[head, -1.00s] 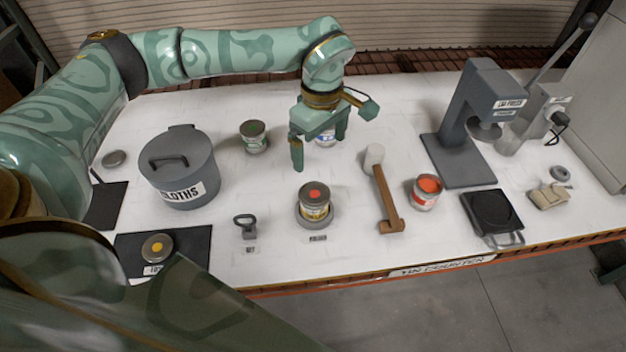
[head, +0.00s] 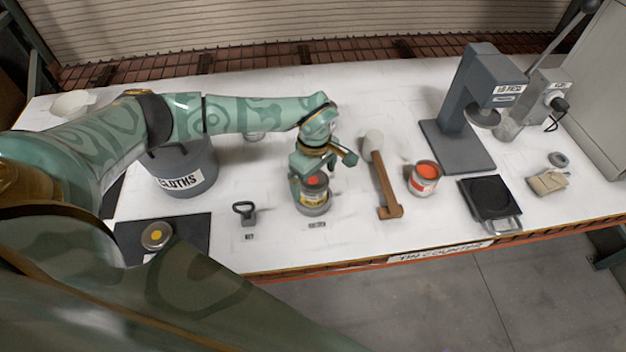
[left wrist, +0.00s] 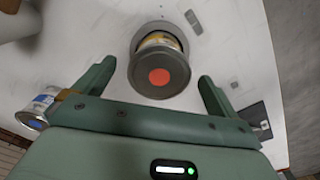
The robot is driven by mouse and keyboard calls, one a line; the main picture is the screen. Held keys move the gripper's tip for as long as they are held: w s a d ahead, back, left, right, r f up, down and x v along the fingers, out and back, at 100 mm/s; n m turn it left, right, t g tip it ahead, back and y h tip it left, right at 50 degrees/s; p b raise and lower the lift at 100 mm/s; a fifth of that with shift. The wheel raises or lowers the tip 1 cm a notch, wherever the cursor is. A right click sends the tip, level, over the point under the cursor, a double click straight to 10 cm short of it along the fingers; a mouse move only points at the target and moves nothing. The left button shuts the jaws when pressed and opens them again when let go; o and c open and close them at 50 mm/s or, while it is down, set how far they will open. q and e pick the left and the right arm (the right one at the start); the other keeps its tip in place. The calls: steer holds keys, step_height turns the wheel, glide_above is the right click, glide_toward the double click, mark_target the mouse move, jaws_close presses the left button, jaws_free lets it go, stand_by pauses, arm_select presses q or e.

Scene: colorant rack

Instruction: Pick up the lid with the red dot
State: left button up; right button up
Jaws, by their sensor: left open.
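The grey lid with the red dot (head: 313,181) sits on a small can with a yellow label (head: 313,196), which stands in a round grey holder (head: 313,209) near the front of the counter. My left gripper (head: 313,184) is open, just above and behind the can. In the left wrist view the lid (left wrist: 160,74) lies ahead between the two open fingers (left wrist: 155,85), and nothing is between them in a grip. Whether a finger touches the lid cannot be told. My right gripper is not in view.
A lid with a yellow dot (head: 156,236) lies on a black mat at left. A key-like opener (head: 245,212), a mallet (head: 381,180) and an open can of red paint (head: 424,178) flank the can. The grey cloths pot (head: 185,170) stands under my left arm.

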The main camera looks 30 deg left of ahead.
arm_select(q)
steer(key=shift+f, duration=0.1)
steer(key=c, duration=1.1)
steer(key=shift+o, duration=0.2)
